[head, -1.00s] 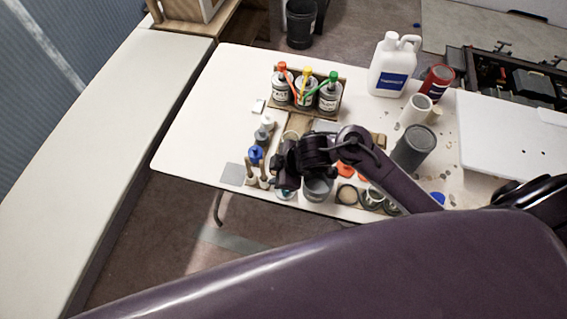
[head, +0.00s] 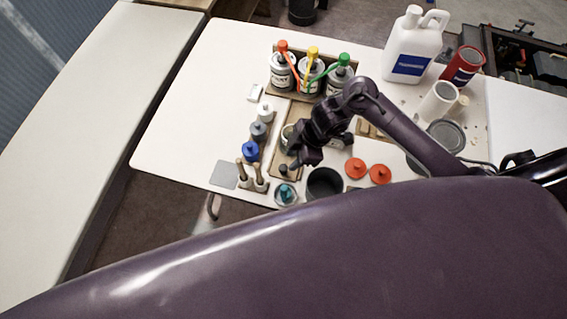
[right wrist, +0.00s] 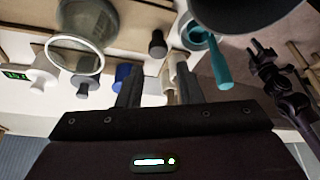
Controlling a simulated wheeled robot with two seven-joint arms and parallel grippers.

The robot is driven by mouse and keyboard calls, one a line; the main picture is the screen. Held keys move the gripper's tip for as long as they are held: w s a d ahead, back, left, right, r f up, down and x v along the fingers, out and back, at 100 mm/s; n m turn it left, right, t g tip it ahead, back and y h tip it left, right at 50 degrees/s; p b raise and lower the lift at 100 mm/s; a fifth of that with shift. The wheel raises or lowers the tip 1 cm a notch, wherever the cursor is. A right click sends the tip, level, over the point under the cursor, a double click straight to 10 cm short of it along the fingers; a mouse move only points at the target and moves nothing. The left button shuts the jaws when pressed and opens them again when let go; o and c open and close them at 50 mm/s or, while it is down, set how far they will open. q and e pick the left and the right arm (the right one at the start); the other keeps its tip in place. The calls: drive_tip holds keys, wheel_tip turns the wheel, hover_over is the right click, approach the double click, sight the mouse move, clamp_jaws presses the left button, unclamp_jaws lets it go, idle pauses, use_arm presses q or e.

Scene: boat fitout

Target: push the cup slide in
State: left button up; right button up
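The cup slide is a tan wooden strip (head: 290,112) on the white table, with a dark knob (head: 283,169) at its near end. A greenish-grey cup (head: 288,133) sits on it, partly hidden by my right gripper (head: 301,162). The right wrist view shows the cup (right wrist: 88,22) at upper left and the dark knob (right wrist: 157,44) beyond the gap between my right fingers (right wrist: 159,82). These fingers are apart, with nothing seen held. A dark gripper, seemingly my left one (right wrist: 262,50), shows at the right of that view; its opening is unclear.
A rack of bottles (head: 311,74) stands behind the slide. Small coloured-knob pots (head: 250,150) and wooden pegs line its left. A dark round pot (head: 325,183), a teal-handled item (head: 286,194) and orange discs (head: 355,168) are near the front edge. The table's left part is clear.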

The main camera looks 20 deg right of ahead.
sight(285, 167)
drive_tip(key=x, duration=0.8)
drive_tip(key=shift+w+d+f, duration=0.1)
drive_tip(key=shift+w, duration=0.1)
clamp_jaws()
